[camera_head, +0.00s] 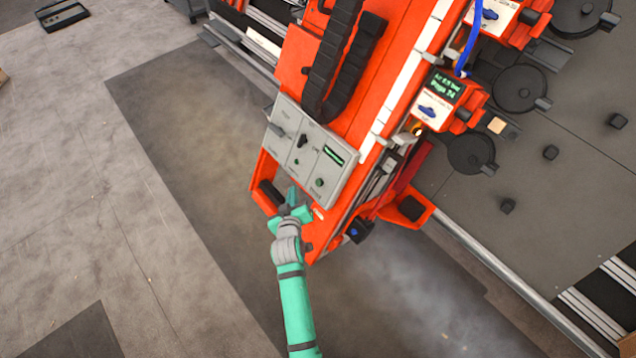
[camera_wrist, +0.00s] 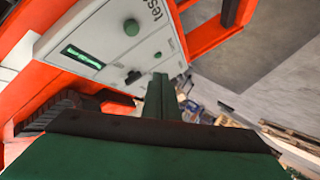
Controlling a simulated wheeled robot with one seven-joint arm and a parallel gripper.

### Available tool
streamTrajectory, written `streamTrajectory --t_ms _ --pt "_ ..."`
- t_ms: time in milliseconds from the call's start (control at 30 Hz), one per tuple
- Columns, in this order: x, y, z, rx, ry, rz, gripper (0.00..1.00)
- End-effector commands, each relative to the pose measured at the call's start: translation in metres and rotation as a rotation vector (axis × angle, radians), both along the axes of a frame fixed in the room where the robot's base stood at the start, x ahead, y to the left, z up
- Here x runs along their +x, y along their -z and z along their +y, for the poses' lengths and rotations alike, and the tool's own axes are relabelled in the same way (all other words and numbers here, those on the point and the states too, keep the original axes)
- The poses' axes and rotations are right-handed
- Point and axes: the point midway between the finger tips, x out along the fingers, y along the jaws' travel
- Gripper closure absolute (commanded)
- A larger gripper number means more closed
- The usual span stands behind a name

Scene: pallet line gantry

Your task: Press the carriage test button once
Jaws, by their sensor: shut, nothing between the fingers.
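The grey control panel (camera_head: 296,122) is on the orange carriage (camera_head: 299,52), tilted in the head view. A round green button (camera_head: 320,183) sits near its lower right corner, below a small lit display (camera_head: 333,155). In the wrist view the green button (camera_wrist: 132,27) lies beside printed letters reading "tes", up and left of my fingertips. My gripper (camera_head: 293,196) is shut and empty at the panel's lower edge, left of and slightly below the button. In the wrist view my shut fingers (camera_wrist: 160,84) point toward the panel, apart from the button. Whether they touch the panel cannot be told.
A dark knob (camera_head: 302,140) and a lever (camera_head: 278,130) stand on the same panel. An orange guard bar (camera_head: 259,178) borders the carriage's lower left side. A valve unit with a green display (camera_head: 444,90) is at right. Open floor (camera_head: 70,190) lies left.

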Motion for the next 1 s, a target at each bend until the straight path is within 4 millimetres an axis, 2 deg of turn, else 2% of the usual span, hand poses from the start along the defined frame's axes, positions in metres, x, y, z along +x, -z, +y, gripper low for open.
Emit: streamTrajectory --t_ms 267,700,1000 --pt "0.005 0.004 -0.007 0.001 0.001 0.001 1.0" --pt "0.032 0.029 -0.046 0.001 0.003 0.0 1.0" --pt "0.044 0.04 -0.061 0.0 0.0 0.0 1.0"
